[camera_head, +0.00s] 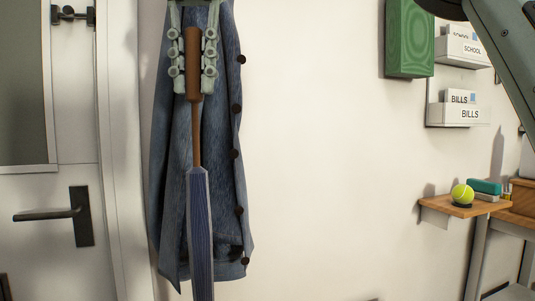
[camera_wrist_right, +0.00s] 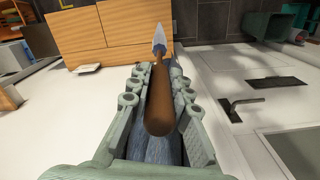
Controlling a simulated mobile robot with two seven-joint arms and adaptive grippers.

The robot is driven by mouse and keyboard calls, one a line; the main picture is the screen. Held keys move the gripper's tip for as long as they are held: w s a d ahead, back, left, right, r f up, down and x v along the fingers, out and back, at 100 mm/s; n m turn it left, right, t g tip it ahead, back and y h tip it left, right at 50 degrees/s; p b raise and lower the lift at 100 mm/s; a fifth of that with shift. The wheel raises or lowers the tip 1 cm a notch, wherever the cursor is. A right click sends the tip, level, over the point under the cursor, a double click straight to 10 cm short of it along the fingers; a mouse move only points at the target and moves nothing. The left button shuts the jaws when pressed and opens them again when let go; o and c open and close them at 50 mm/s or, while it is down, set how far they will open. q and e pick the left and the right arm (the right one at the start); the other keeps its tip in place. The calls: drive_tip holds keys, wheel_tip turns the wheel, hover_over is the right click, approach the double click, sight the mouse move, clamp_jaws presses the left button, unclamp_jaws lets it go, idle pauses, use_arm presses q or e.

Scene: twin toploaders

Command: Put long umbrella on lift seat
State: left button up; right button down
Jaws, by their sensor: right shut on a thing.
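The long umbrella hangs upright in the middle left of the head view, with a brown handle on top and a folded blue striped canopy (camera_head: 200,235) below. My right gripper (camera_head: 194,72) is shut on its brown handle, with a pale green finger on each side. In the right wrist view the handle (camera_wrist_right: 160,105) lies between the fingers of the right gripper (camera_wrist_right: 155,84), and the canopy points away. The umbrella's lower end is cut off in the head view. I cannot make out the lift seat. My left gripper is not in view.
A denim coat (camera_head: 225,150) hangs on the wall behind the umbrella. A door with a dark handle (camera_head: 80,215) is at left. A wooden shelf (camera_head: 455,207) with a tennis ball (camera_head: 462,194) is at right, below a green box (camera_head: 409,38) and letter holders (camera_head: 460,113). The wall between is bare.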

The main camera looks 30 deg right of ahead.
drive_tip(key=s+d+f, duration=0.5)
drive_tip(key=d+f, duration=0.2)
drive_tip(key=f, duration=0.3)
drive_tip(key=shift+s+d, duration=0.2)
drive_tip(key=shift+s, duration=0.1)
drive_tip(key=c, duration=1.4)
unclamp_jaws()
drive_tip(key=shift+r, duration=0.1)
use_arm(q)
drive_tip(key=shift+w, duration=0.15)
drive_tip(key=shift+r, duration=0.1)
